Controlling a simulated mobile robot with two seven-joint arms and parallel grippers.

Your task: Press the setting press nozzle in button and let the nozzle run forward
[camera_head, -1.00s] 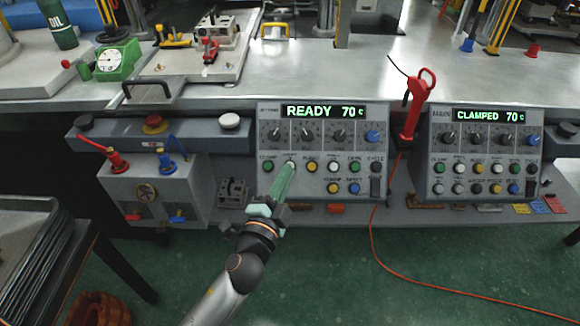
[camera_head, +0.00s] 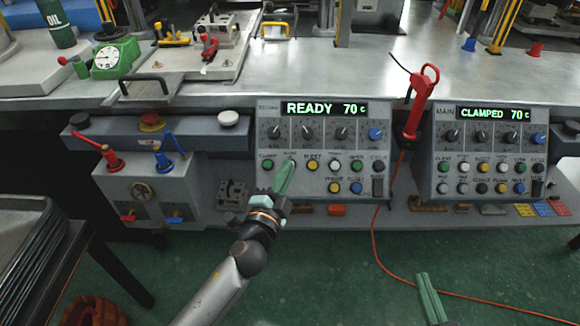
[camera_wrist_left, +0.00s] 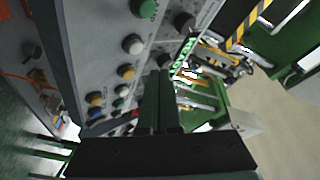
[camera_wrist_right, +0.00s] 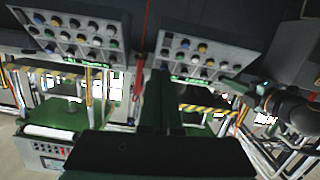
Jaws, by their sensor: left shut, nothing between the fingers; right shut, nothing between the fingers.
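The setting panel (camera_head: 328,128) is the left grey control box, its display reading READY 70 C. Its top button row starts with a green button (camera_head: 267,165), then a button under my left fingertips, then a yellow button (camera_head: 312,165). My left gripper (camera_head: 289,165) is shut and empty, its green fingertips at that second button, hiding it. I cannot tell whether they touch or press it. In the left wrist view the shut fingers (camera_wrist_left: 157,75) stand before the panel and its buttons. My right gripper (camera_head: 424,278) is shut and empty, low in front of the main panel.
The main panel (camera_head: 478,135) at right reads CLAMPED 70 C. A red handheld tool (camera_head: 416,108) hangs between the panels, its orange cord (camera_head: 377,235) running to the floor. Red and blue valve handles stand on a grey unit (camera_head: 150,195) left of the setting panel.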

